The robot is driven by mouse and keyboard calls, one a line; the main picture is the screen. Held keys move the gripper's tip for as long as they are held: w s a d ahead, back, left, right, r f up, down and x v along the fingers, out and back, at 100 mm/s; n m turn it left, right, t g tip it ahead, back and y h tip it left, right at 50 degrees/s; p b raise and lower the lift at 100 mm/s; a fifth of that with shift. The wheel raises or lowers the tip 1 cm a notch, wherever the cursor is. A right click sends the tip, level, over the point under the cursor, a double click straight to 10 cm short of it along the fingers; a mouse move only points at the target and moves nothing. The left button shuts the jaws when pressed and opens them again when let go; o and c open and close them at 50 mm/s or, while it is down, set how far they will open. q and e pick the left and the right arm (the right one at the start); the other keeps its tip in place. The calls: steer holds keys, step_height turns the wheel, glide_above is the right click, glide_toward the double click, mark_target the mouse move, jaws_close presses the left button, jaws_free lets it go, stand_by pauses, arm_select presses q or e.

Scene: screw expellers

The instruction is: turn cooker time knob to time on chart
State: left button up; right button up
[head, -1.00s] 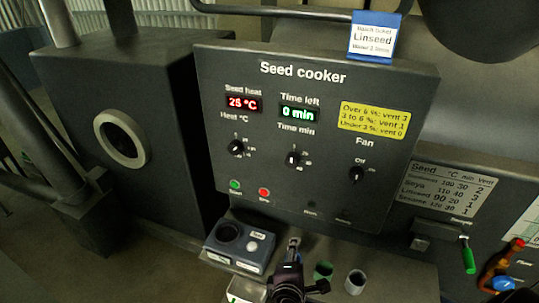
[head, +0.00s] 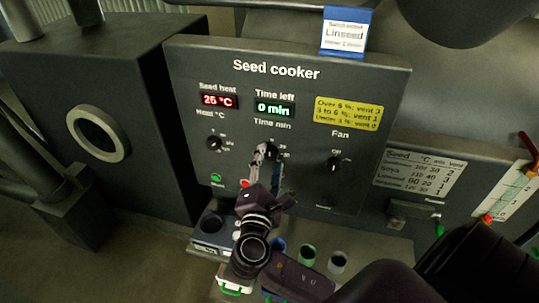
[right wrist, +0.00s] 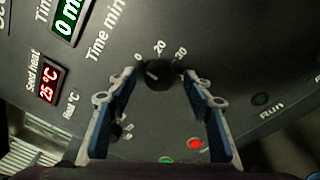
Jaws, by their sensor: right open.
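The black time knob (right wrist: 158,74) sits on the grey seed cooker panel (head: 380,85), under the "Time left" display (head: 275,108), which reads 0 min. A pale mark shows on the knob's left side in the right wrist view; its exact setting is unclear. My right gripper (head: 265,158) is open at the time knob. In the right wrist view its fingertips (right wrist: 163,85) stand either side of the knob, apart from it. The chart (head: 420,178) lists Linseed with 90, 20 and 1. A blue-topped tag (head: 345,32) reads Linseed. My left gripper is out of view.
The heat knob (head: 213,143) is left of the time knob and the fan knob (head: 334,165) is right. A green button (head: 216,178) and a red button (right wrist: 195,144) sit below. Small cups (head: 338,262) stand on the ledge below the panel.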

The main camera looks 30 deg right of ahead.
steer(key=shift+w+d, duration=0.2)
steer(key=shift+w, duration=0.05)
steer(key=c, duration=1.2)
steer(key=shift+o, duration=0.2)
steer(key=shift+f+m+b, duration=0.3)
steer(key=shift+m+b, duration=0.2)
steer(key=shift+b, duration=0.45)
steer(key=m+h+b, duration=0.1)
steer(key=m+b, duration=0.6)
steer(key=b, duration=0.3)
steer(key=shift+f, duration=0.2)
steer(key=shift+r+m+b, duration=0.15)
steer(key=shift+m+b, duration=0.95)
steer(key=shift+m, duration=0.1)
